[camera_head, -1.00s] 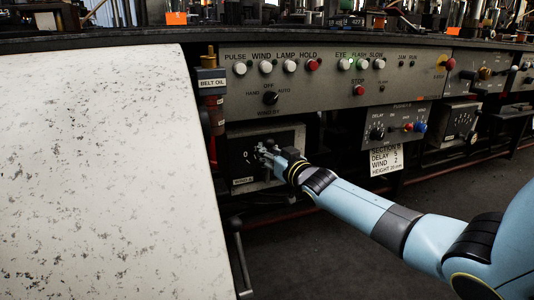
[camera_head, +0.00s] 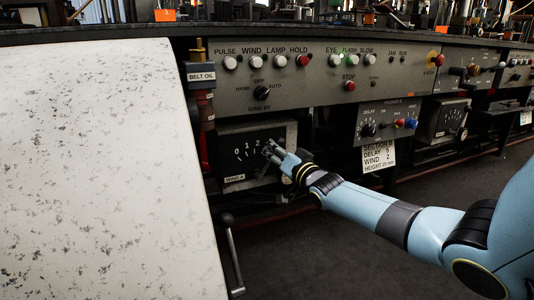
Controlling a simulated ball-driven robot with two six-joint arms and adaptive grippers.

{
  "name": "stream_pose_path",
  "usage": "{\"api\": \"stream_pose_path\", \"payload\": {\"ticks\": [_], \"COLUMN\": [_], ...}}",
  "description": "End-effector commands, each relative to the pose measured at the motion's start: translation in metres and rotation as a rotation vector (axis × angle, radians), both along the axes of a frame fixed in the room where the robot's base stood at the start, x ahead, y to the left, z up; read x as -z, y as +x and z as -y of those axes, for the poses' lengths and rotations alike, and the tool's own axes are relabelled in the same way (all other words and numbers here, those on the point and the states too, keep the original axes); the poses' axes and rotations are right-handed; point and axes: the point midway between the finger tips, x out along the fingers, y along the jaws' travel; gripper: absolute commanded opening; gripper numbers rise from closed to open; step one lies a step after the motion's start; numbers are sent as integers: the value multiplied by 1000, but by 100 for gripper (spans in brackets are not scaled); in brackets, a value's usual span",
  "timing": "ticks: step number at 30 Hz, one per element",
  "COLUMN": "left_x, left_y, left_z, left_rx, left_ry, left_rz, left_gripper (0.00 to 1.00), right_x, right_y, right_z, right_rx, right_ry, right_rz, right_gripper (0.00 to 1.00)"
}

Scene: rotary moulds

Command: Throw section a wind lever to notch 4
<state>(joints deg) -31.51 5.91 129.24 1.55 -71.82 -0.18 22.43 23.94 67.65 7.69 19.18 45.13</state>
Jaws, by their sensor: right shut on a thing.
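The wind box (camera_head: 232,164) is a dark-faced panel in a grey frame under the console, with a "WIND A" label at its lower left. Its scale shows 0, 1 and 2 on the left; any higher numbers are hidden behind my right gripper. My right gripper (camera_head: 271,151) is at the right part of this face, shut on the wind lever. The lever itself is mostly hidden by the fingers, so its exact notch cannot be read. My left gripper is not in view.
A console panel (camera_head: 310,97) with buttons and lamps runs above the box. A large pale speckled board (camera_head: 95,170) fills the left side. The belt oil bottle (camera_head: 201,95) stands between them. A "SECTION B" card (camera_head: 378,160) hangs to the right.

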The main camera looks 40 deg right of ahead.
Motion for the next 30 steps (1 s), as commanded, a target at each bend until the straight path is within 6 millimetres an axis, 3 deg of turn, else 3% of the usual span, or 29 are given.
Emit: {"api": "stream_pose_path", "payload": {"ticks": [1,3,13,27,28,30], "left_x": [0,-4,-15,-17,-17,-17], "left_y": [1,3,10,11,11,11], "left_z": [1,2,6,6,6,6], "left_rx": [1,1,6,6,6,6], "left_ry": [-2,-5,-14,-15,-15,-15], "left_rz": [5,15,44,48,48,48], "left_gripper": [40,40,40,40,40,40], "right_x": [13,15,19,21,21,21], "right_y": [-5,-6,-8,-8,-8,-8], "right_z": [1,4,12,15,15,15], "right_rx": [0,1,1,5,4,5], "right_ry": [34,73,187,206,206,205], "right_rz": [-6,4,31,32,31,31], "right_gripper": [0,0,0,0,10,19]}}
